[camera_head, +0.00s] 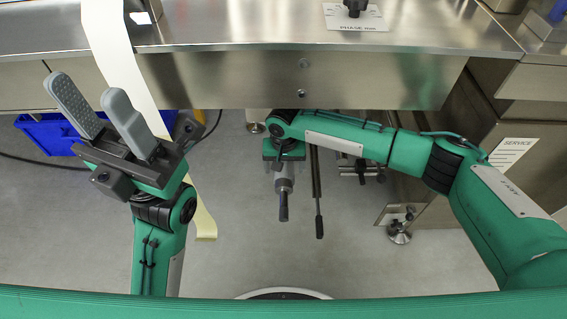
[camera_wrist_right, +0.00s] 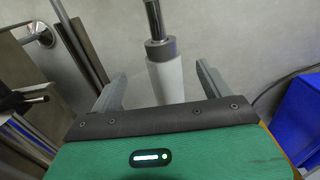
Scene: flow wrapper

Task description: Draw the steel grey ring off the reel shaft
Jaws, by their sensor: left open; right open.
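The steel grey ring (camera_wrist_right: 160,48) shows in the right wrist view as a dark collar at the end of a pale cylinder (camera_wrist_right: 167,80). The shiny reel shaft (camera_wrist_right: 153,18) runs on beyond it to the top edge. My right gripper (camera_wrist_right: 161,71) is open, its two fingers on either side of the pale cylinder, just short of the ring, with gaps visible. In the head view my right gripper (camera_head: 284,150) is over the shaft (camera_head: 283,210), its fingers mostly hidden. My left gripper (camera_head: 85,89) is open and empty at the left, near the paper web.
A pale paper web (camera_head: 117,50) hangs down by my left gripper. A blue crate (camera_head: 45,135) stands on the floor behind it. A thin dark bar (camera_head: 318,195) runs close beside the shaft. The steel machine bench (camera_head: 240,75) spans the back. Floor in front is open.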

